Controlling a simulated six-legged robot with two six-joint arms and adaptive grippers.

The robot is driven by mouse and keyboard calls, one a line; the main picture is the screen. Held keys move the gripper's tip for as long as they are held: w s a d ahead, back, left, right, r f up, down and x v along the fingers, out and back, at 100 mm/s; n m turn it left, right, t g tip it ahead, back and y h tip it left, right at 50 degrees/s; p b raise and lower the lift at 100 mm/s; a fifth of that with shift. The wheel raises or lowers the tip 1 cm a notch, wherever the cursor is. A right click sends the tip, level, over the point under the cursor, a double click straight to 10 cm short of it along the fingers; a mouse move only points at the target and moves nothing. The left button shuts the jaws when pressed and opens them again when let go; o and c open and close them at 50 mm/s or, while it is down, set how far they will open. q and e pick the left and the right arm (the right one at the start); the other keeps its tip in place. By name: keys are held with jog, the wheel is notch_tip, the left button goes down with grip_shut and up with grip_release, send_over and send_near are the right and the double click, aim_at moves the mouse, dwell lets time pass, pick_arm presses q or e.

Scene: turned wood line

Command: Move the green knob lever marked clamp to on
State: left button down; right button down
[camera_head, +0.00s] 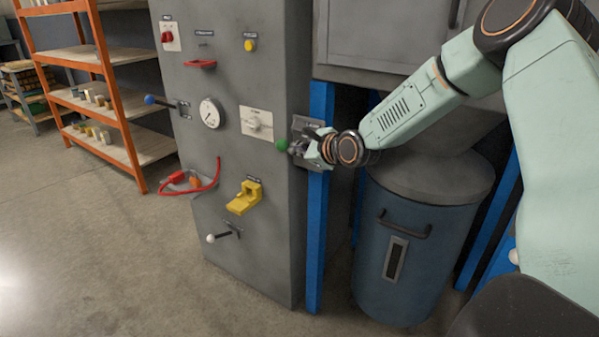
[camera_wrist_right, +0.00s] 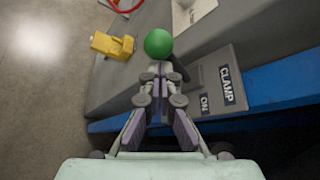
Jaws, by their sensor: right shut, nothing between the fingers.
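The green knob (camera_head: 282,145) of the clamp lever sits at the right edge of the grey machine cabinet's front. In the right wrist view the green knob (camera_wrist_right: 158,43) is just beyond my fingertips. The lever's grey plate (camera_wrist_right: 214,75) carries the labels "CLAMP" (camera_wrist_right: 227,85) and "ON" (camera_wrist_right: 205,103). My right gripper (camera_head: 299,147) is shut and empty beside the knob, on its right in the head view. The right wrist view shows its fingertips (camera_wrist_right: 159,68) together; I cannot tell whether they touch the knob. My left gripper is out of view.
The cabinet (camera_head: 265,215) also bears a blue-knob lever (camera_head: 150,99), a white-knob lever (camera_head: 211,238), a gauge (camera_head: 210,113), a white rotary switch (camera_head: 257,124) and a yellow part (camera_head: 244,197). A blue drum (camera_head: 405,260) stands right of it. Floor at left front is clear.

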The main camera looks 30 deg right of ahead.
jog(key=shift+r+p, duration=0.45)
jog(key=shift+r, duration=0.35)
